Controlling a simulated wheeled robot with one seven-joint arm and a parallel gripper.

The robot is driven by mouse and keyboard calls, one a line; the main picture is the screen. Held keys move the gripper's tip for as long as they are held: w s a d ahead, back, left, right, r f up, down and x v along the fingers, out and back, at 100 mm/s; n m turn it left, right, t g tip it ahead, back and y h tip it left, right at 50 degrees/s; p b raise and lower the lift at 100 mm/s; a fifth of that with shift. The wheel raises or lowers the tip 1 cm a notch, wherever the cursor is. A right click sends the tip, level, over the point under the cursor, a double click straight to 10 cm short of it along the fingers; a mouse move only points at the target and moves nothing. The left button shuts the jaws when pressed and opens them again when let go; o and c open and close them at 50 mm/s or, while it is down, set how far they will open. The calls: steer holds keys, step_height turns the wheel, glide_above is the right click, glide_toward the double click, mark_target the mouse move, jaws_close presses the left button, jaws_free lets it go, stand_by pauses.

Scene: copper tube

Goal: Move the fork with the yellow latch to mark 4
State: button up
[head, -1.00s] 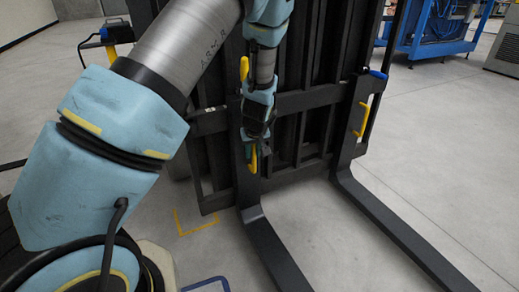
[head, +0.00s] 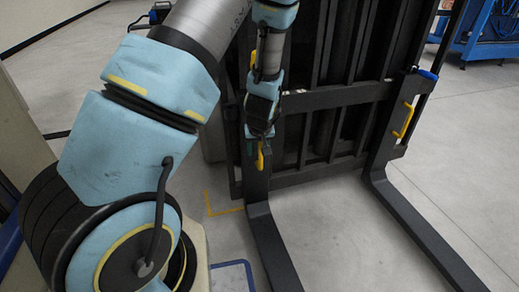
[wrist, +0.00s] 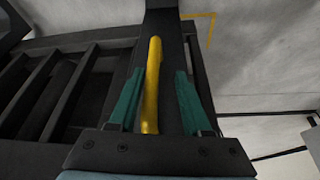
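The left fork (head: 262,225) hangs on the dark carriage and carries a yellow handle (head: 260,158). My gripper (head: 259,146) is at this handle, pointing down. In the wrist view the yellow handle (wrist: 152,90) stands between the two green fingers of my gripper (wrist: 160,74), with gaps on both sides, so it is open around the handle. The left fork's latch is hidden behind my arm. The right fork (head: 415,220) has its own yellow handle (head: 403,120) and a blue latch (head: 428,74). I cannot read any numbered marks.
The carriage bar (head: 335,96) runs behind both forks, with dark mast uprights behind it. A yellow floor corner marking (head: 222,211) lies left of the left fork. The floor between the forks is clear. A blue frame (head: 490,30) stands at the back right.

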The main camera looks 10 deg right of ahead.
steer(key=shift+d+r, duration=0.1)
steer(key=shift+d, duration=0.05)
steer(key=shift+s+r, duration=0.1)
steer(key=shift+r, duration=0.2)
steer(key=p+v, duration=0.3)
steer(key=v, duration=0.7)
steer(key=shift+s, duration=0.1)
steer(key=s+a+r+g, duration=0.1)
steer(key=s+a+r, duration=0.25)
steer(key=a, duration=0.35)
steer(key=s+a+r+g, duration=0.1)
steer(key=s+a+r, duration=0.1)
steer(key=a+r, duration=0.35)
steer(key=s+a+r+g, duration=0.1)
steer(key=s+a+r, duration=0.15)
steer(key=a, duration=0.65)
step_height(320, 180, up, 27)
steer(key=p, duration=2.7)
steer(key=shift+d+p, duration=0.2)
steer(key=shift+p, duration=0.2)
